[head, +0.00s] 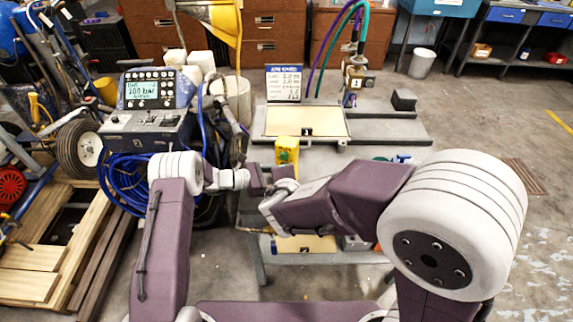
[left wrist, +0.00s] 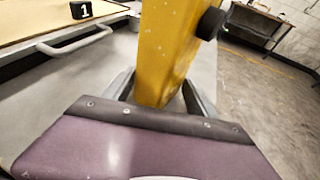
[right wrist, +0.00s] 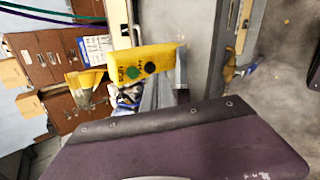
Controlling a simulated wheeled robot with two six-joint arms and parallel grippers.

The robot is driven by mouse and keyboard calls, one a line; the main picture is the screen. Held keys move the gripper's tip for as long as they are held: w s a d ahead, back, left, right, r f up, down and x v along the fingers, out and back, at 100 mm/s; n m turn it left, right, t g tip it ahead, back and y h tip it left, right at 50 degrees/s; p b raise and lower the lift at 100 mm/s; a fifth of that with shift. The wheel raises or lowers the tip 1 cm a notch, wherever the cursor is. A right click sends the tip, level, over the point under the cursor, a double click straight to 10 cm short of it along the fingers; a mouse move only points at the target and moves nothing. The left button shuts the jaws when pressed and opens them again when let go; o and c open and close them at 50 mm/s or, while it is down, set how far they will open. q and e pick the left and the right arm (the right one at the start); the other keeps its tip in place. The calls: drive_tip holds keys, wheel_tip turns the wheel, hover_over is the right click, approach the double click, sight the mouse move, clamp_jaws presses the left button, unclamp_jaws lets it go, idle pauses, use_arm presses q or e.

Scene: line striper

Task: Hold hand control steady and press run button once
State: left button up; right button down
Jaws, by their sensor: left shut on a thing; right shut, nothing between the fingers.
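The yellow hand control (head: 287,150) stands upright near the middle of the head view, in front of the tray. In the left wrist view the hand control (left wrist: 165,50) rises from between the fingers of my left gripper (left wrist: 160,88), which is shut on it; a dark knob sticks out on its right. In the right wrist view its face shows a green button (right wrist: 133,73) and a black button (right wrist: 150,67). My right gripper (right wrist: 157,90) is shut and empty, close to the hand control's button face. I cannot tell whether its tips touch a button.
A control console (head: 148,92) with a lit screen stands at the left, beside blue coiled hose. A shallow tray (head: 305,120) lies beyond the hand control, with a small sign (head: 285,82) behind it. Open floor lies at the right.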

sight(284, 156)
drive_tip(key=s+a+n+y, duration=0.1)
drive_tip(key=s+a+n, duration=0.15)
drive_tip(key=a, duration=0.25)
drive_tip(key=w+d, duration=0.3)
drive_tip(key=w, duration=0.5)
drive_tip(key=shift+f+m, duration=0.3)
drive_tip(key=shift+m, duration=0.15)
idle(1.3)
drive_tip(key=shift+w+d, duration=0.1)
drive_tip(key=shift+w, duration=0.3)
